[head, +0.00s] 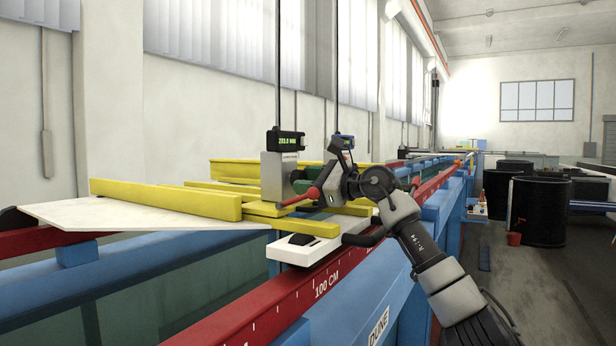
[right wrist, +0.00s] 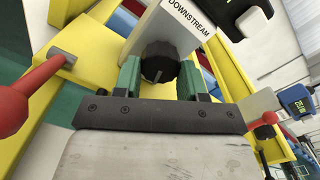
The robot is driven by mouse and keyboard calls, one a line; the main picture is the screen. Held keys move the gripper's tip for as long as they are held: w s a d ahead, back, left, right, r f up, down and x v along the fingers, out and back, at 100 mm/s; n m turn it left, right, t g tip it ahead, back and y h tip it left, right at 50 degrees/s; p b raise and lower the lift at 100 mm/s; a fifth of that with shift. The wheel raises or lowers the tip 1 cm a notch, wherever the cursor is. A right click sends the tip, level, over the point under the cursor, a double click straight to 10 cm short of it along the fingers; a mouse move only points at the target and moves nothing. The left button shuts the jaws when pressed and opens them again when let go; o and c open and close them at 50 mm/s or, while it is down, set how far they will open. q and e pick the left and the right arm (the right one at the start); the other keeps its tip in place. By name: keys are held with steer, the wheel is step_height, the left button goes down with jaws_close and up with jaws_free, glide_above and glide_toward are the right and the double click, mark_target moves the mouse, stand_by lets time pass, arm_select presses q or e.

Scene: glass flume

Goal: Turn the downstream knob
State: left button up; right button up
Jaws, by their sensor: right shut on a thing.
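The black downstream knob (right wrist: 160,62) sits below a white plate lettered DOWNSTREAM (right wrist: 188,17) in the right wrist view. My right gripper (right wrist: 160,80) has its green fingers on either side of the knob and is shut on it. In the head view, my right gripper (head: 297,186) reaches in from the right to the near grey gauge box (head: 274,176). That box carries a green-lit display (head: 285,141). The knob is hidden in the head view. My left gripper is not in view.
Yellow beams (head: 165,197) and a white board (head: 140,216) lie across the flume at left. A red handle (right wrist: 30,104) is left of the fingers. A red rail (head: 300,294) with a scale runs along the near side.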

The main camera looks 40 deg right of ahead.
steer(key=n+p, duration=0.1)
steer(key=n, duration=0.9)
steer(key=shift+d+r+p, duration=0.1)
steer(key=shift+r+p, duration=0.05)
steer(key=shift+p, duration=0.25)
steer(key=shift+n, duration=0.3)
steer(key=o, duration=0.9)
steer(key=shift+o, duration=0.2)
steer(key=b+v, duration=0.5)
steer(key=v, duration=0.5)
steer(key=shift+s, duration=0.35)
